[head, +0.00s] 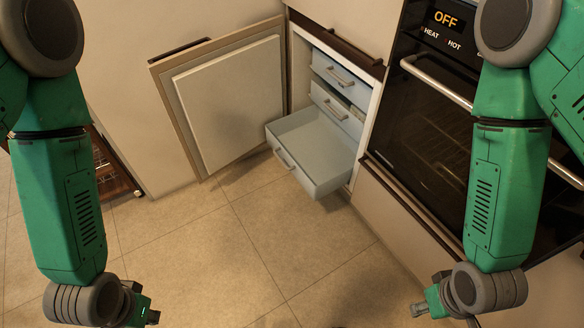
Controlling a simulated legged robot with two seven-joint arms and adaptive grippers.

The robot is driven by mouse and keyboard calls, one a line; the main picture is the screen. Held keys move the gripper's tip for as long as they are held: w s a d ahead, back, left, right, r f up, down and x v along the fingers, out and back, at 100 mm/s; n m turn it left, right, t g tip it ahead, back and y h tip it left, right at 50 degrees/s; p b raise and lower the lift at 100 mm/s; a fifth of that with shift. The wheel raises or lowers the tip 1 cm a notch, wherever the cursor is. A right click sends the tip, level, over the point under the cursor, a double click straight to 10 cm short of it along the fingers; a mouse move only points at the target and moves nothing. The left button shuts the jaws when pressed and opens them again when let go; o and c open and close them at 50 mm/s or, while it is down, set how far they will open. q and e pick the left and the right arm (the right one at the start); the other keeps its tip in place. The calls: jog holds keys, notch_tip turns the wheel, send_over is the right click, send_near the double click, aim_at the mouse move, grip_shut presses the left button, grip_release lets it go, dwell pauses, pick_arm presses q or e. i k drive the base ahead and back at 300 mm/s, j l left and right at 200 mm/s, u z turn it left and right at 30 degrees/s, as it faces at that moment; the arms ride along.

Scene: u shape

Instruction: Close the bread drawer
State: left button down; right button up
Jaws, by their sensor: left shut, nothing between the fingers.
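The bottom drawer (318,176) is pulled far out of the narrow cabinet right of centre. It is grey-blue, looks empty, and has a light handle on its front (292,171). Two drawers above it, the top one (338,75) and the middle one (336,108), sit inside the cabinet. No label shows which is the bread drawer. My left gripper (148,312) is shut and empty at the lower left, apart from the drawer. My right gripper (425,308) hangs at the lower right, apart from the drawer; its fingers are too small to read.
The cabinet door (232,100) stands wide open to the left of the drawers. An oven (432,110) with a long handle and an "OFF" display is on the right. The tiled floor (225,255) in front of the drawer is clear.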

aim_at(320, 155)
jog(key=i+j+z, duration=0.1)
jog(key=i+j, duration=0.45)
jog(key=i+j+z, duration=0.1)
jog(key=i+j, duration=0.4)
jog(key=j, duration=0.25)
jog(key=z, duration=1.65)
jog(key=j, duration=0.1)
